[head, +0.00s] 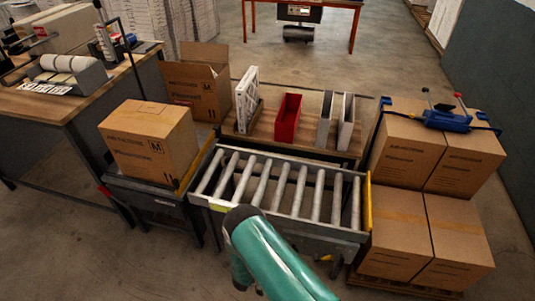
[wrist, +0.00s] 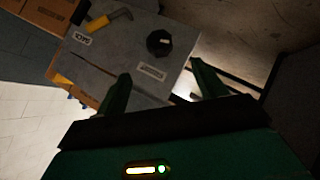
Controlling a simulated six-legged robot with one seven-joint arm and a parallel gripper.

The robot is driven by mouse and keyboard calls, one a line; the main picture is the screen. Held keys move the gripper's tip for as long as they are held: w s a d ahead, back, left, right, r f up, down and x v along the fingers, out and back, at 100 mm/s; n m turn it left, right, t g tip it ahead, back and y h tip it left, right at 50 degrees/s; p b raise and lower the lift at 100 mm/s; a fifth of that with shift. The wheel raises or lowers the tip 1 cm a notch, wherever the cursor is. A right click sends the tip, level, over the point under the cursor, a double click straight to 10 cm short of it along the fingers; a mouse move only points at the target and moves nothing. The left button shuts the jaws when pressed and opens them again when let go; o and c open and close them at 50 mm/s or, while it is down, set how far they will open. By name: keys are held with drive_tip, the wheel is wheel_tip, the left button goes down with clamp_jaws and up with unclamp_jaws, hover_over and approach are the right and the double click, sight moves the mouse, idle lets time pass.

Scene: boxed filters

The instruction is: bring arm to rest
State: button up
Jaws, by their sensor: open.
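My arm (head: 275,258) is green and reaches up from the bottom of the head view, in front of the roller conveyor (head: 285,190). It bends near the conveyor's front edge and its lower part hangs down, so the gripper itself cannot be made out there. In the wrist view my gripper (wrist: 160,70) has its two green fingers spread wide apart. Nothing is between them. Beyond them is a grey panel (wrist: 115,55) with labels, a black round knob (wrist: 159,43) and a yellow and black handle (wrist: 108,20).
A closed carton (head: 150,140) stands left of the rollers, an open carton (head: 195,85) behind it. Stacked cartons (head: 405,150) stand at the right with a blue tool (head: 447,119) on top. A shelf behind holds a red bin (head: 286,117) and filters (head: 246,100).

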drive_tip(key=w+a+r+y, duration=0.35)
drive_tip(key=w+r, duration=0.35)
drive_tip(key=r, duration=0.4)
drive_tip(key=w+a+r+y, duration=0.35)
drive_tip(key=w+r, duration=0.45)
drive_tip(key=r, duration=0.3)
wheel_tip(320, 180, up, 23)
drive_tip(key=t+y, duration=0.1)
drive_tip(key=y, duration=0.2)
drive_tip(key=s+d+r+n+g+y, duration=0.1)
drive_tip(key=s+d+r, duration=0.2)
drive_tip(key=s+r, duration=0.4)
drive_tip(key=s+d+r, duration=0.2)
drive_tip(key=s+r, duration=0.3)
drive_tip(key=r, duration=0.4)
drive_tip(key=s+d+r+h, duration=0.1)
drive_tip(key=s+d+r, duration=0.1)
drive_tip(key=s, duration=0.5)
drive_tip(key=s+d+r+g, duration=0.1)
drive_tip(key=s+d+r, duration=0.1)
drive_tip(key=s+d, duration=0.3)
drive_tip(key=s+d+r+h, duration=0.1)
drive_tip(key=s+d+r, duration=0.1)
drive_tip(key=s, duration=0.8)
drive_tip(key=shift+s+d+m+g+h, duration=0.3)
drive_tip(key=shift+d+g, duration=0.1)
drive_tip(key=shift+d, duration=0.3)
